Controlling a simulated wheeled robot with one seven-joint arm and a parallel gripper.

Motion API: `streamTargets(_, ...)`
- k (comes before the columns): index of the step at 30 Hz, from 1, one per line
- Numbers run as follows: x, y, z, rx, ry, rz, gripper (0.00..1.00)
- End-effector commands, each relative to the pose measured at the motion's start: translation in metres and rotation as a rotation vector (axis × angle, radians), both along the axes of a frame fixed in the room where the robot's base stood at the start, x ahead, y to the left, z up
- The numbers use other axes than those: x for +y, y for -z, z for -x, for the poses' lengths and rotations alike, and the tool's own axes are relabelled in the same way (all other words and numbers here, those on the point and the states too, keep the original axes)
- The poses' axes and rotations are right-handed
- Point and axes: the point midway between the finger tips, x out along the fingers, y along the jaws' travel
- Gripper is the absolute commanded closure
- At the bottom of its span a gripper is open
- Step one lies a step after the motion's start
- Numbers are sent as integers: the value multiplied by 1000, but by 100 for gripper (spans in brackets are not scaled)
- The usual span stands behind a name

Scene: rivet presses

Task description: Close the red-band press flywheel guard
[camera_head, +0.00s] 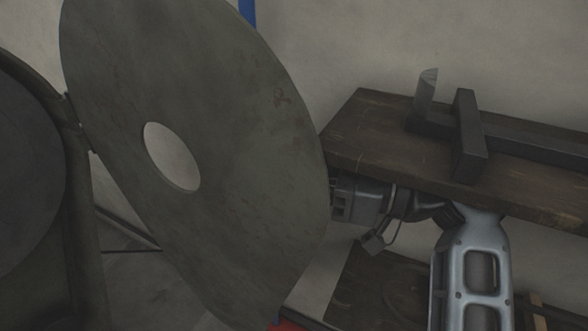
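The flywheel guard (235,130) is a large grey-green round plate with a round hole left of its middle. It stands swung open, hinged at its left edge to the dark round press housing (85,210). Part of the dark flywheel side (25,165) shows uncovered at the far left. My gripper (340,199) is at the guard's right edge, below the shelf. Its fingertips are partly hidden by the plate, so I cannot tell whether they touch it. No red band is clear; only a small red patch (286,325) shows below the guard.
A wooden bench top (375,130) carrying dark metal bars (470,135) lies just above my gripper and forearm. A lower wooden shelf (375,290) is below. A blue strip (247,12) shows behind the guard. Floor shows between housing and guard.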

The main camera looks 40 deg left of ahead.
Motion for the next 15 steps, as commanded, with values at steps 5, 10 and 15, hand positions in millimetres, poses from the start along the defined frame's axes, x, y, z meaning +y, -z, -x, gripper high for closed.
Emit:
streamTargets(5, 3, 0, 1, 0, 0, 1, 65)
streamTargets(10, 3, 0, 1, 0, 0, 1, 69)
streamTargets(15, 3, 0, 1, 0, 0, 1, 85)
